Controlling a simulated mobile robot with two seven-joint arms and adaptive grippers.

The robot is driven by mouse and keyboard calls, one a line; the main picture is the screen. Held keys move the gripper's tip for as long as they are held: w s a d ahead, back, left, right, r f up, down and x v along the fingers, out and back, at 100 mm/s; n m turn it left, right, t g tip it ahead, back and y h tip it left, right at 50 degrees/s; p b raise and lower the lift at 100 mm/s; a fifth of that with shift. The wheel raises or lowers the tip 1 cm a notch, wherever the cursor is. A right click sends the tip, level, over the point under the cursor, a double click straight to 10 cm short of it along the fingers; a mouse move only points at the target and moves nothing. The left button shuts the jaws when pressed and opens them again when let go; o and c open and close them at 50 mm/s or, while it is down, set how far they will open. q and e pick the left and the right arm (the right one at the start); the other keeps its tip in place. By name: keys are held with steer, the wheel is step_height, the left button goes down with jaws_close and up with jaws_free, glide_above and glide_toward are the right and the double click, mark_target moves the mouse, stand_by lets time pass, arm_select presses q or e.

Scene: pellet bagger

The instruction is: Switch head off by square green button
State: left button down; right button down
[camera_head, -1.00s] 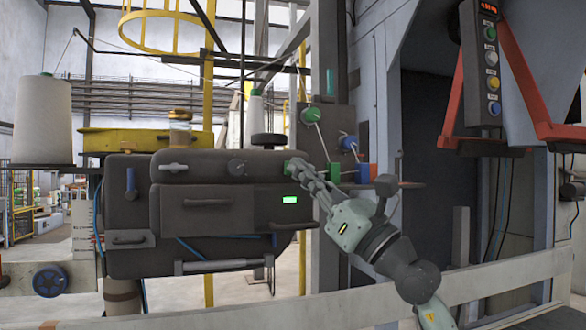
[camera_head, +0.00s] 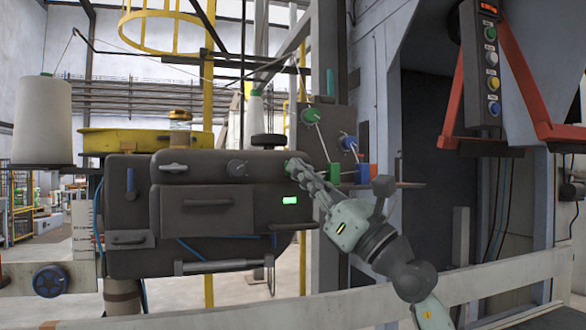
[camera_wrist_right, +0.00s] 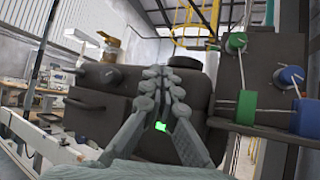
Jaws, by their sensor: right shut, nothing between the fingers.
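The dark sewing head (camera_head: 130,190) hangs at the left centre of the head view. At its upper right, a small patch of green (camera_head: 288,163) shows beside my right fingertips, mostly covered by them; it looks like the square green button. My right gripper (camera_head: 295,166) is shut and empty, its tips at or very near that patch; I cannot tell whether they touch. In the wrist view the shut gripper (camera_wrist_right: 165,73) lies in front of the head and hides the button. A green rectangle (camera_head: 289,200) glows on the head below. My left gripper is not in view.
A green block (camera_head: 334,174) and a blue block (camera_head: 363,174) sit just right of my fingers, below round green (camera_head: 307,116) and blue (camera_head: 347,142) knobs. A button panel (camera_head: 488,65) hangs at upper right. A pale rail (camera_head: 480,284) crosses the front.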

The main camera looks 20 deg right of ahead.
steer(key=shift+w, duration=0.65)
stand_by(0.8)
steer(key=shift+s, duration=0.1)
steer(key=shift+s+p, duration=0.5)
steer(key=shift+s, duration=0.35)
steer(key=shift+s, duration=0.1)
steer(key=s+p, duration=0.2)
steer(key=s, duration=0.3)
steer(key=shift+s+d, duration=0.1)
steer(key=shift+s, duration=0.3)
steer(key=shift+p, duration=0.3)
